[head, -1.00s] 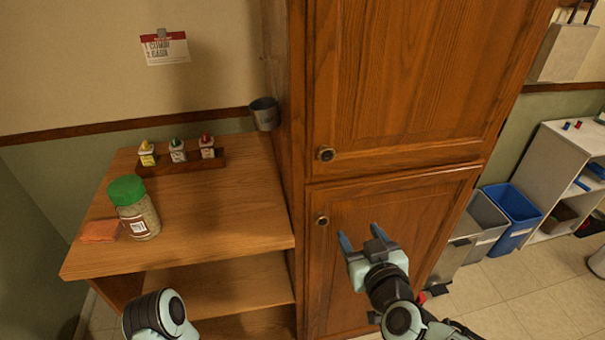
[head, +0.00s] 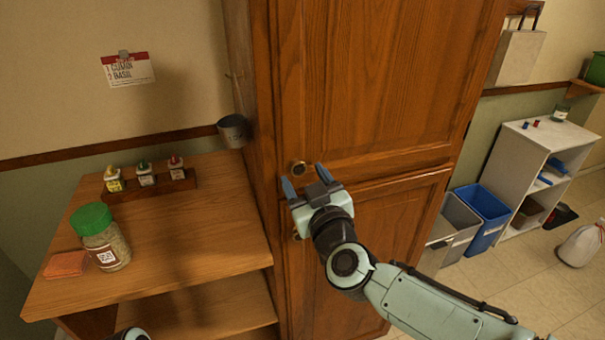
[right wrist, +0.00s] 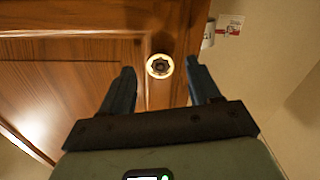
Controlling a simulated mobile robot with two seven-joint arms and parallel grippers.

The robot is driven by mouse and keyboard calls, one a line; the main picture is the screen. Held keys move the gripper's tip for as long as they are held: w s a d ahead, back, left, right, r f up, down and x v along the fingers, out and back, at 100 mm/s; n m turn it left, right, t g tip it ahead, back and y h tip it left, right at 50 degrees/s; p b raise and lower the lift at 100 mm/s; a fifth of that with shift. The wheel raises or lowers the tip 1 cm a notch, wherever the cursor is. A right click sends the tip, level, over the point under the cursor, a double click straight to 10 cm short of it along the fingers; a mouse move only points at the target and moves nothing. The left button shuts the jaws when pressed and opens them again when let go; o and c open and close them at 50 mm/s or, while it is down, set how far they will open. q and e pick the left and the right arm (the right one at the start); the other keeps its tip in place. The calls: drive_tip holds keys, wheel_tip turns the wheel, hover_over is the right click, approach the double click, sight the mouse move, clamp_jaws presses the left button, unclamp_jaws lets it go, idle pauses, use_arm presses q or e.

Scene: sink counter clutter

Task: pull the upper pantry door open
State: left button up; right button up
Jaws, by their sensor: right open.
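The upper pantry door (head: 380,80) is a brown wooden panel and is shut. Its round knob (head: 301,168) sits at the door's lower left corner. My right gripper (head: 304,176) is open just below and in front of that knob. In the right wrist view, the knob (right wrist: 159,66) lies ahead between the two open fingers (right wrist: 160,84), nearer the right one, and nothing is gripped. The lower pantry door (head: 385,230) is shut, its knob mostly hidden behind my right gripper. A small part of my left arm shows at the bottom edge; its gripper is out of frame.
Left of the pantry, a wooden shelf unit (head: 225,230) holds a green-lidded jar (head: 102,240), an orange sponge (head: 66,264) and a rack of small bottles (head: 150,184). A metal cup (head: 232,131) hangs on the pantry's side. Grey and blue bins (head: 484,216) stand at right.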

drive_tip(key=shift+x, duration=0.9)
drive_tip(key=shift+c, duration=0.3)
clamp_jaws()
drive_tip(key=shift+s, duration=0.1)
